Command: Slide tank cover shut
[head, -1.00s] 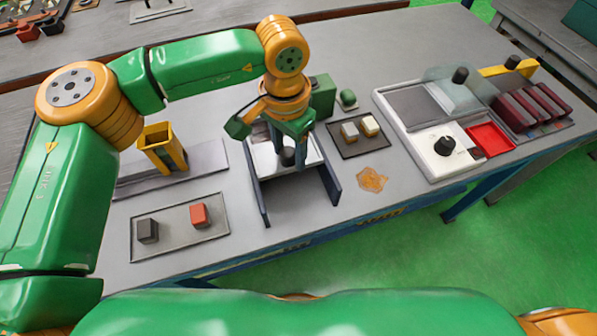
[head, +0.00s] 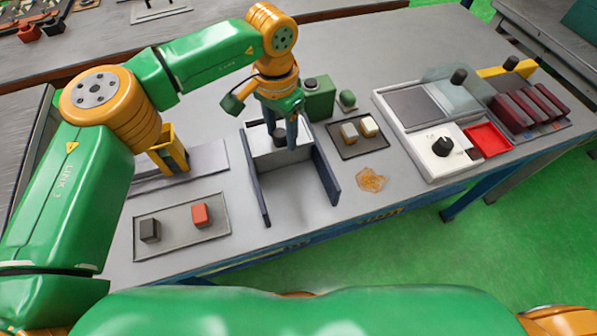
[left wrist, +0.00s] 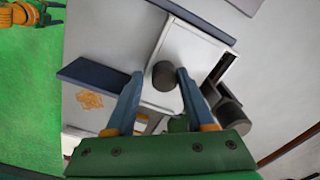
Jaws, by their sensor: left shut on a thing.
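A white cover plate (head: 262,146) with a dark round knob (head: 281,136) lies between two dark blue side rails (head: 326,178) at the back of a pale open bay (head: 291,190). My left gripper (head: 282,142) points down and is shut on the knob. In the left wrist view the knob (left wrist: 167,75) stands between the fingertips (left wrist: 160,73), on the white plate (left wrist: 192,62). The fingers partly hide the knob in the head view. The front part of the bay is uncovered.
A green box (head: 319,101) stands just behind the bay on the right. A tray with two pale blocks (head: 358,153) and an amber patch (head: 371,180) lie to the right. A tray with dark and red blocks (head: 181,245) and a yellow holder (head: 168,153) are to the left.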

